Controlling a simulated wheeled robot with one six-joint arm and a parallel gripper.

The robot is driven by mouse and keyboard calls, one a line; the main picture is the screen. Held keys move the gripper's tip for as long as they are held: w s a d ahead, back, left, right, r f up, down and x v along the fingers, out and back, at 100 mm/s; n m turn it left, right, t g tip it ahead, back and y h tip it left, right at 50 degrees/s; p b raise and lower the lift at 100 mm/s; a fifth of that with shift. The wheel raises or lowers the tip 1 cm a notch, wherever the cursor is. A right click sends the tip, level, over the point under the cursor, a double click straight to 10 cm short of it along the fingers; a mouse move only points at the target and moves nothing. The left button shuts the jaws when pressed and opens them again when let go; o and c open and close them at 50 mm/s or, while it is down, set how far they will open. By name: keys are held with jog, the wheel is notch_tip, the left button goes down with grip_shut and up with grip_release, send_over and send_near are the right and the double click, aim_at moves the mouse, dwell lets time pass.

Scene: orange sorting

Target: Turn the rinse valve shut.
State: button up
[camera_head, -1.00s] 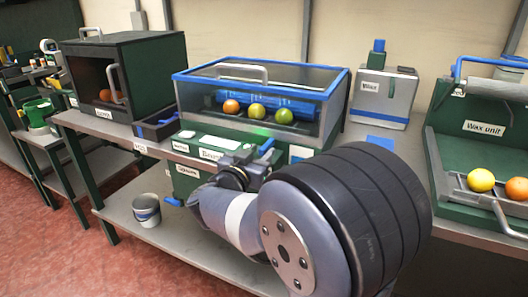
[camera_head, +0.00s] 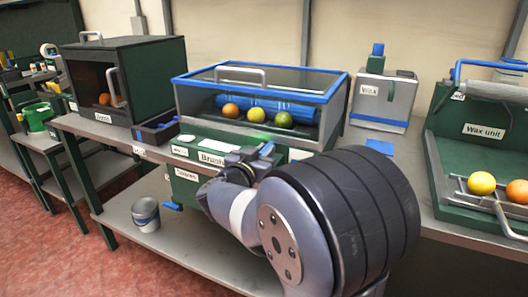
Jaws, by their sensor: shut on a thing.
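The brush unit (camera_head: 186,112) stands in the middle of the bench, a glass-lidded box with blue edges. Under its front is a green panel with white labels. A small blue lever (camera_head: 266,149), which looks like the rinse valve's handle, shows at this panel and points up to the right. My gripper (camera_head: 250,160) is at the lever and is shut on it. The fingertips and the valve's body are mostly hidden by my wrist and arm.
Three oranges, one greenish, lie in the brush unit beside a blue roller. A dark green cabinet (camera_head: 148,68) stands left, a grey tank (camera_head: 385,98) right, and the wax unit (camera_head: 478,190) far right. A grey bucket (camera_head: 146,215) sits on the lower shelf.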

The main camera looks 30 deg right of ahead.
jog(key=shift+r+p, duration=0.15)
jog(key=shift+p, duration=0.3)
grip_shut()
jog(key=shift+w+a+r+m+g+h+p, duration=0.1)
jog(key=shift+m+g+h+p, duration=0.5)
jog(key=shift+p, duration=0.4)
jog(key=m+g+p, duration=0.1)
jog(key=p, duration=0.1)
jog(key=m+g+h+p, duration=0.1)
jog(key=g+p, duration=0.1)
jog(key=shift+w+a+r, duration=0.1)
jog(key=shift+w, duration=0.05)
jog(key=m+g+h+p, duration=0.1)
jog(key=m+g+p, duration=0.1)
jog(key=g+p, duration=0.1)
jog(key=shift+w+m+g, duration=0.15)
jog(key=shift+m+g, duration=0.15)
jog(key=shift+g, duration=0.2)
jog(key=shift+w+f+m+g+p, duration=0.1)
jog(key=shift+f+m+g+p, duration=0.1)
jog(key=shift+m+g+p, duration=0.85)
jog(key=shift+w+f+m+g+p, duration=0.15)
jog(key=shift+m+g+p, duration=0.45)
jog(key=shift+g, duration=0.85)
jog(key=shift+s, duration=0.1)
jog(key=o, duration=0.7)
grip_release()
jog(key=shift+o, duration=0.2)
